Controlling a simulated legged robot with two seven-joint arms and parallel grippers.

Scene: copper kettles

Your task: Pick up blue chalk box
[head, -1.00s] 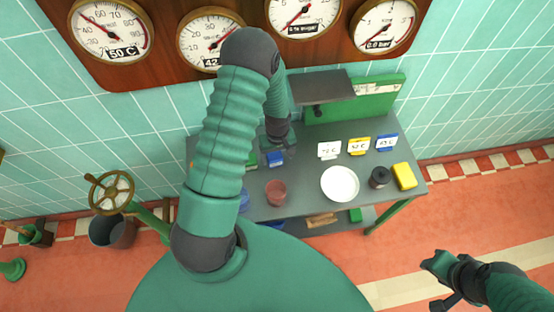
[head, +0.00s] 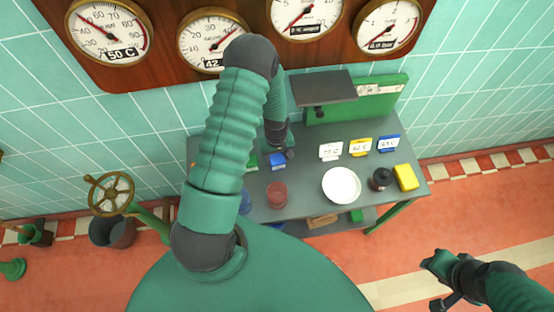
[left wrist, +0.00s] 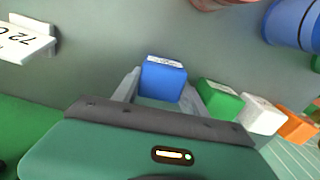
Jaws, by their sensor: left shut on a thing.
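The blue chalk box (head: 277,161) is at the back left part of the grey table (head: 310,190). In the left wrist view the blue chalk box (left wrist: 162,80) is between the two grey fingers of my left gripper (left wrist: 160,92), which is shut on it. In the head view my left gripper (head: 279,150) is right behind and above the box, partly hidden by its own wrist. I cannot tell whether the box touches the table. My right gripper (head: 440,283) is far off at the lower right, over the floor; its jaws are unclear.
Beside the held box are a green box (left wrist: 221,99), a white box (left wrist: 261,115) and an orange box (left wrist: 297,128). A red cup (head: 277,194), white plate (head: 341,185), dark jar (head: 381,179) and yellow block (head: 405,177) stand nearer. A raised dark shelf (head: 323,88) is behind.

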